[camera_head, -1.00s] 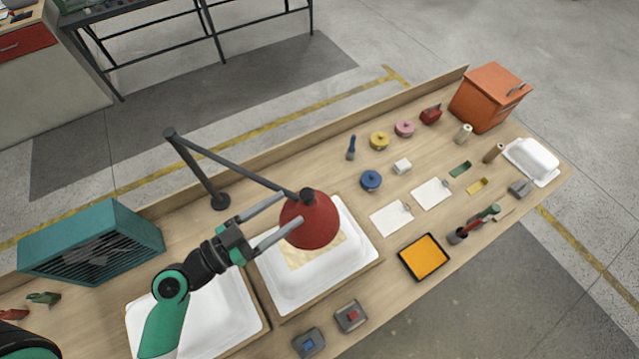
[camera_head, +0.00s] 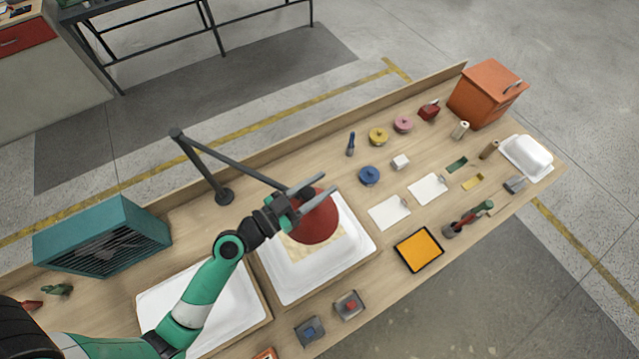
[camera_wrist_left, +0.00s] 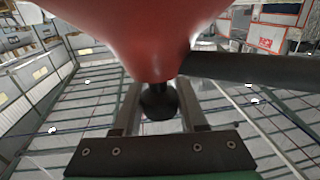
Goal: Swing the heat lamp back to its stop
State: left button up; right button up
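The heat lamp has a red shade (camera_head: 316,222), hanging over the right-hand white tub shell (camera_head: 355,236). Its dark jointed arm (camera_head: 236,163) runs left to a post (camera_head: 200,168) on a round base at the bench's back. My left gripper (camera_head: 320,190) is at the top of the shade, with its fingers apart. In the left wrist view the shade (camera_wrist_left: 145,35) fills the top. A black ball-shaped knob (camera_wrist_left: 158,101) sits between the two open fingers, with gaps showing beside it. The right gripper is not in view.
A second white tub shell (camera_head: 230,312) lies left, partly behind my left arm. A teal louvred box (camera_head: 105,240) stands at the left back. Button boxes (camera_head: 348,305) sit in front. An orange tray (camera_head: 419,250), cards and small tools occupy the right. A low ledge runs along the back.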

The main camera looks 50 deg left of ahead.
pick_arm(q)
grip_shut()
dwell(1.0)
